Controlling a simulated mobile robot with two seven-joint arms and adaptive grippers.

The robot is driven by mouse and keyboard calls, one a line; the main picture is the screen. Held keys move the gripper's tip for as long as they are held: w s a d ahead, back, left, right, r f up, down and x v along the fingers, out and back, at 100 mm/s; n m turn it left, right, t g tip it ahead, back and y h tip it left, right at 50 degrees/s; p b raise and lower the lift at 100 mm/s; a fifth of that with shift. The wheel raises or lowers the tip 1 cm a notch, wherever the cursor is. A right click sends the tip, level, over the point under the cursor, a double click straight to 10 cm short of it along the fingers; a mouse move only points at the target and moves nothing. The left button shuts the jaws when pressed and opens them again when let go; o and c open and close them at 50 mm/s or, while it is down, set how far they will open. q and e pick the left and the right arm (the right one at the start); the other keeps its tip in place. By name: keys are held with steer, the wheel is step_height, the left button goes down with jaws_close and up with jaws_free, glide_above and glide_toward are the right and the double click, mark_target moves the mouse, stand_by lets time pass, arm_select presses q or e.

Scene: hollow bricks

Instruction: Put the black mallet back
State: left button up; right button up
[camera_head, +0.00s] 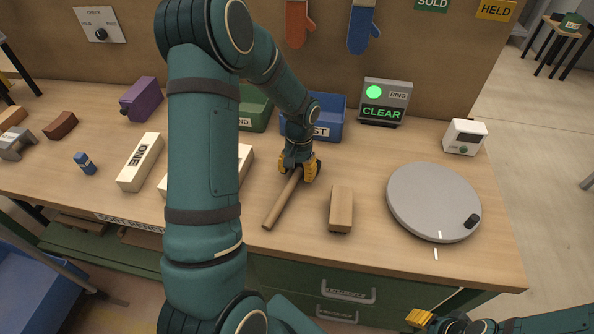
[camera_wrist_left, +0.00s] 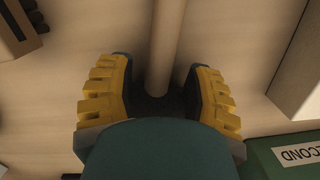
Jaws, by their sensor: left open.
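The mallet's light wooden handle (camera_head: 281,203) lies on the bench in the head view, running from under my left gripper toward the front edge. My left gripper (camera_head: 300,170) is low over the far end of the mallet. In the left wrist view its yellow-tipped fingers (camera_wrist_left: 160,105) are open, one on each side of the handle (camera_wrist_left: 165,45). A dark shape sits between the fingers; I cannot tell whether it is the mallet's head. In the head view the head is hidden by the gripper. My right gripper (camera_head: 420,319) shows only partly at the bottom right.
A tan block (camera_head: 341,209) stands right of the handle; a pale brick (camera_head: 246,158) is partly behind my left arm. Green (camera_head: 254,108) and blue (camera_head: 328,112) bins stand behind. A grey round plate (camera_head: 433,200) is at the right, near a sign (camera_head: 384,101) reading CLEAR.

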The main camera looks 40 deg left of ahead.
arm_select(q)
step_height(320, 180, up, 12)
steer(key=w, duration=0.1)
steer(key=shift+w+a, duration=0.2)
steer(key=shift+w, duration=0.05)
steer(key=shift+f, duration=0.1)
stand_by(0.4)
